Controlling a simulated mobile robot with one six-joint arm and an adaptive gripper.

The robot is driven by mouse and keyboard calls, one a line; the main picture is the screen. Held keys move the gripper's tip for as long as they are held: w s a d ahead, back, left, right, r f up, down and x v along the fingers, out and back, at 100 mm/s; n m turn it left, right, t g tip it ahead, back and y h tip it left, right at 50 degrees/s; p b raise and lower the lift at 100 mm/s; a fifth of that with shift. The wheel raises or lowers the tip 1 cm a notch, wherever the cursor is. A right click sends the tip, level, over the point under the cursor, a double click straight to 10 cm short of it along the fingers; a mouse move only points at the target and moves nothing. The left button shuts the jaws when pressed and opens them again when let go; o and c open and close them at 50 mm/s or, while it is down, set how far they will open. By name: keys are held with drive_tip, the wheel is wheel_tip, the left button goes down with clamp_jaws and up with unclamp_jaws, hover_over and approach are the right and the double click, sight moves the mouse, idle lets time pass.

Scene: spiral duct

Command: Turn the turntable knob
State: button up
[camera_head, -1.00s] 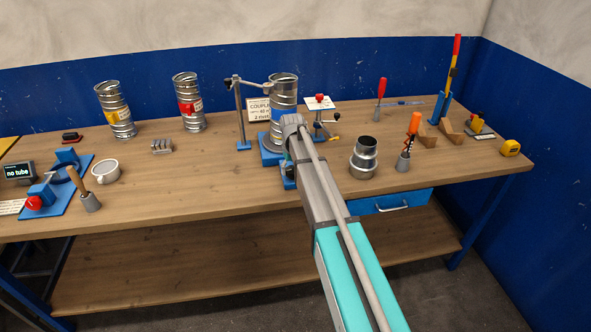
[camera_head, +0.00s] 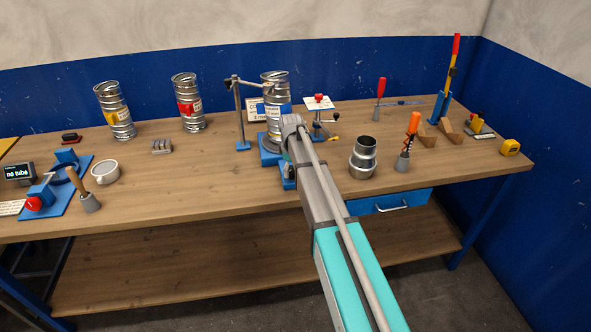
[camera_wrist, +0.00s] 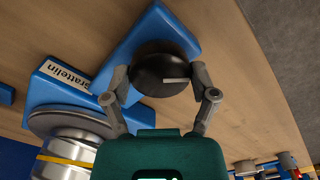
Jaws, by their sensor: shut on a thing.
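The black turntable knob (camera_wrist: 158,76) has a white pointer line and sits on a blue block (camera_wrist: 150,35). My gripper (camera_wrist: 161,73) has one finger on each side of the knob and is shut on it. The grey turntable disc (camera_wrist: 62,121) lies to the left in the wrist view, with the shiny duct (camera_wrist: 66,157) on it. In the head view, the spiral duct (camera_head: 275,85) stands upright there, with a blue patch on its side. My arm hides the knob in the head view.
A post with a side arm (camera_head: 239,115) reaches to the duct. A metal reducer (camera_head: 363,158) and an orange-handled tool (camera_head: 411,135) stand to the right. A mug (camera_head: 105,171) is at left. Bare bench (camera_head: 210,185) lies left of my arm.

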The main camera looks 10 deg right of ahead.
drive_tip(key=n, duration=0.5)
drive_tip(key=shift+n, duration=0.3)
drive_tip(key=n, duration=0.6)
drive_tip(key=o, duration=1)
drive_tip(key=shift+r, duration=0.1)
